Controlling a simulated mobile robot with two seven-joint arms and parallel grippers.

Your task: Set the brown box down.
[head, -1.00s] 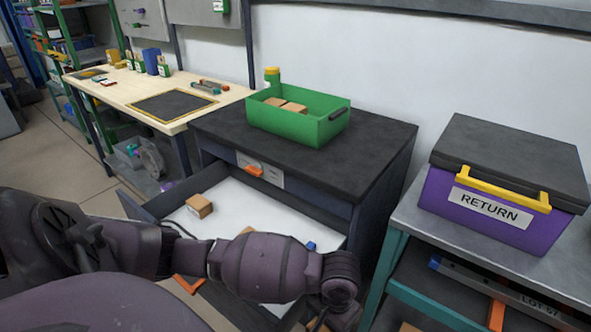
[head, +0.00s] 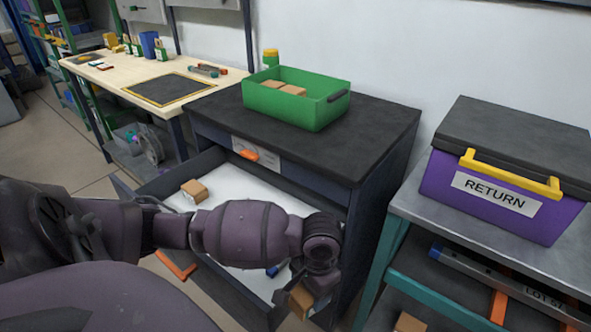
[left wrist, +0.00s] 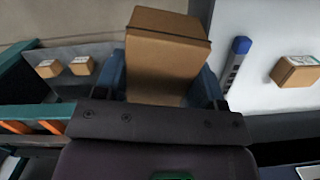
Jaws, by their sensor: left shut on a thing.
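A brown box (head: 300,300) is held in my left gripper (head: 303,291), low in the head view, in front of the open drawer. In the left wrist view the brown box (left wrist: 166,58) sits between the two blue-grey fingers of my left gripper (left wrist: 168,85), which are shut on it. The box appears to be off any surface, near the drawer's front right edge, but its exact height is hard to tell. My right gripper is not in view.
The open drawer (head: 205,166) has a white floor with another brown box (head: 194,191) and a blue-capped marker (left wrist: 237,60) in it. A green bin (head: 297,108) with boxes stands on the dark cabinet top (head: 370,125). A purple RETURN box (head: 500,200) is on the right-hand bench.

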